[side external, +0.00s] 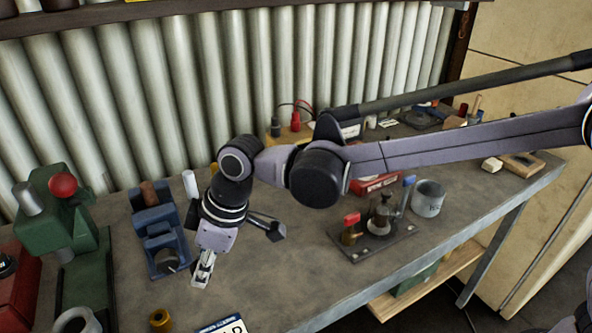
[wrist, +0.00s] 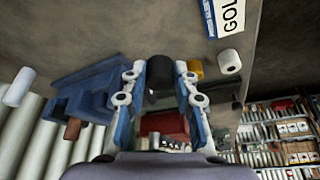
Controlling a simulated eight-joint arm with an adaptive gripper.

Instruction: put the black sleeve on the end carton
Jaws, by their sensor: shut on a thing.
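My gripper (side external: 203,272) is low over the bench, just right of a blue fixture. In the wrist view, my gripper (wrist: 158,88) has its two fingers around a short, dark cylinder, which looks like the black sleeve (wrist: 158,74). The fingers hide its sides, and the side view does not show it clearly. A flat white and blue piece with large black letters, perhaps the end carton (side external: 222,326), is cut off by the bottom edge of the side view. It also shows at the top of the wrist view (wrist: 222,16), apart from my gripper.
The blue fixture (side external: 155,232) stands close left of my gripper. A green press (side external: 75,240) is further left. A brass cylinder (side external: 160,320) lies near the front. Bench between is clear.

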